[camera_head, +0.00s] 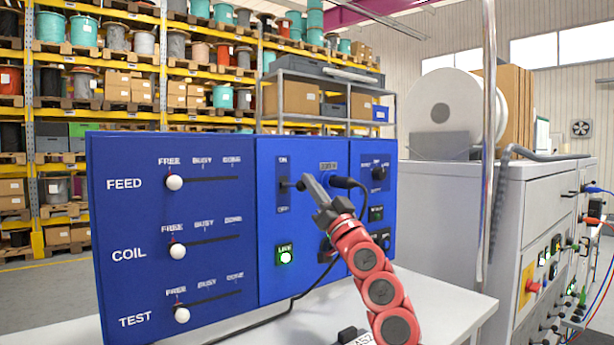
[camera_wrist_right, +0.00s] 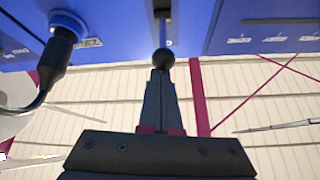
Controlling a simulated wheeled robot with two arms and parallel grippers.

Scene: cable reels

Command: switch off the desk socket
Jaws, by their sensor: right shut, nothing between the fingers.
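The desk socket is on a blue panel (camera_head: 268,230), with a black plug (camera_head: 344,183) in it and a cable attached. The plug also shows in the wrist view (camera_wrist_right: 58,50). Left of it is a toggle switch (camera_head: 283,184) in a dark slot, marked ON above and OFF below. Its ball-tipped lever (camera_wrist_right: 163,59) points out from the panel. A green lamp marked LIVE (camera_head: 285,256) is lit. My right gripper (camera_head: 308,182) is shut and empty, its fingertips at the lever's ball; I cannot tell whether they touch. My left gripper is not in view.
Three sliders marked FEED (camera_head: 174,183), COIL (camera_head: 177,251) and TEST (camera_head: 182,315) are on the left panel. A dark knob (camera_head: 378,173) is right of the plug. A black cable (camera_head: 304,294) runs below onto the white table (camera_head: 450,307). A grey machine stands right.

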